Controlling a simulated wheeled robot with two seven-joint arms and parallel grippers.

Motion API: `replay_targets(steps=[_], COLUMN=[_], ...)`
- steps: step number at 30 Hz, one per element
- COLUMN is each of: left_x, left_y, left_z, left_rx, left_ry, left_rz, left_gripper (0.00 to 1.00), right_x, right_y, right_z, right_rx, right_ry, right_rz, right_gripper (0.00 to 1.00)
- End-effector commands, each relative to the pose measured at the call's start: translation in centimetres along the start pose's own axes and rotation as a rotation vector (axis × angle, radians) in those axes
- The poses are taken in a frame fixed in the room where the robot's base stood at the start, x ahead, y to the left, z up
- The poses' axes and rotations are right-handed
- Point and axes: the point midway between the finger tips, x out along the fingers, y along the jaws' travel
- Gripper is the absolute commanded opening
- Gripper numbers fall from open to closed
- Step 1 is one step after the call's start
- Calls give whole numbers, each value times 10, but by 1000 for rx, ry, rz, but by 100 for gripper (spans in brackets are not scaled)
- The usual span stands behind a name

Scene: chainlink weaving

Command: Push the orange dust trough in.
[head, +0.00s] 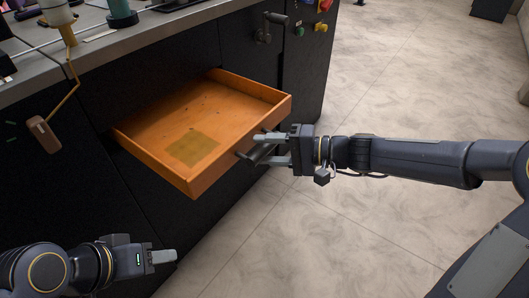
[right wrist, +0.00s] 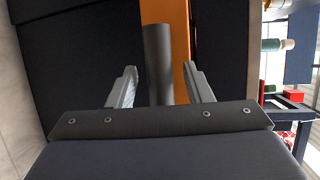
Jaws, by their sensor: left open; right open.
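The orange dust trough (head: 214,173) is pulled out of the dark machine cabinet like a drawer. Its floor shows a yellowish square patch and a few dark specks. A dark grey handle (right wrist: 158,62) is on its front. My right gripper (head: 267,148) is at the trough's front, its fingers around the handle. In the right wrist view the handle stands between the fingers of my right gripper (right wrist: 160,85), with gaps on both sides; the orange front shows behind. My left gripper (head: 166,257) is open and empty at the lower left, away from the trough.
The cabinet (head: 170,45) carries a crank (head: 264,28) and coloured buttons (head: 321,27) right of the trough. A lever with a brown grip (head: 43,134) hangs at the left. The grey worktop (head: 105,45) holds machine parts. The tiled floor (head: 400,90) at the right is clear.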

Motion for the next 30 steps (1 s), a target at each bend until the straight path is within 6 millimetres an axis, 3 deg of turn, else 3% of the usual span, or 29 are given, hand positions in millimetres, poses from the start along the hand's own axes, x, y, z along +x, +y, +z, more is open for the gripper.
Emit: replay_targets(steps=[11,22,30], left_x=[2,2,2], left_y=[-1,-1,-1], left_z=[1,1,1], left_rx=[0,0,0], left_ry=[0,0,0], left_rz=[0,0,0], left_gripper=[49,49,49], right_x=[10,10,12], right_y=[0,0,-1], right_z=[0,0,-1], right_rx=[-1,-1,-1], right_ry=[0,0,0], right_rz=[1,1,0], right_gripper=[46,0,0])
